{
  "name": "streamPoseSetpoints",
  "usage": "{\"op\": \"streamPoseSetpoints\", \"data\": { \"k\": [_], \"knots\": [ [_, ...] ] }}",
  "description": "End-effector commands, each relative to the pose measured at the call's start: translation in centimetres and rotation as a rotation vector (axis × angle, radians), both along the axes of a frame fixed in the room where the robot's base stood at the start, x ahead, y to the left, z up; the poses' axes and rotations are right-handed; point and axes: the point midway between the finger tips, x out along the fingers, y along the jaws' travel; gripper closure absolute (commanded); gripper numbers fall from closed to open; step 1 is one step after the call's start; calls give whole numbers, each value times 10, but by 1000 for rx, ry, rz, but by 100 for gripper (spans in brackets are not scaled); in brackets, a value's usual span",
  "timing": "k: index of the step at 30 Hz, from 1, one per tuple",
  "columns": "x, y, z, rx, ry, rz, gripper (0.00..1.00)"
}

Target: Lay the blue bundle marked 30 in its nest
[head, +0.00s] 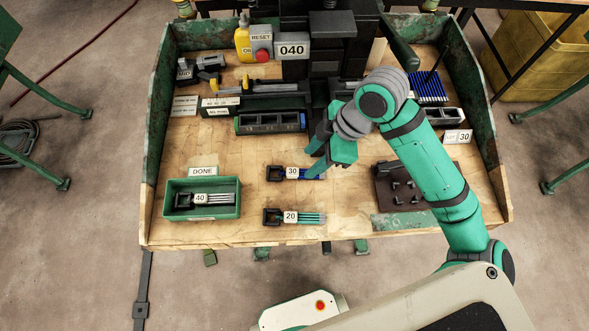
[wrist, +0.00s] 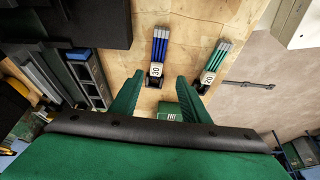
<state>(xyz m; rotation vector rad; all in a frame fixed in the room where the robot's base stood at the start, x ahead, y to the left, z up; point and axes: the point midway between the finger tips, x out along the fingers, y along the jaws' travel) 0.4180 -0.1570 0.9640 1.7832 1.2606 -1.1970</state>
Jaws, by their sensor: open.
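The blue bundle (head: 312,174) lies on the wooden bench with a white tag reading 30 and a black block at its left end. In the wrist view the blue bundle (wrist: 161,45) shows just beyond and between the fingertips. My gripper (head: 317,155) is above its right end, and its arm reaches in from the right. In the wrist view my gripper (wrist: 160,79) is open, with nothing between its fingers. A dark plate with small upright posts (head: 385,188) is at the right of the bench. I cannot tell which fixture is the nest for 30.
A green-striped bundle marked 20 (head: 312,218) lies in front of the blue one. A green box (head: 235,210) by the DONE sign holds a bundle marked 40. The black press (head: 330,50) stands behind. Raised green side walls (head: 160,120) edge the bench.

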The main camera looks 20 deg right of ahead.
Motion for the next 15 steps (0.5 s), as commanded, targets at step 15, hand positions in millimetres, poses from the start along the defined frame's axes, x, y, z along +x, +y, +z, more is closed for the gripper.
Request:
{"op": "streamPoseSetpoints", "data": {
  "k": [15],
  "knots": [
    [12,21,-47,2,-2,1,58]
  ]
}}
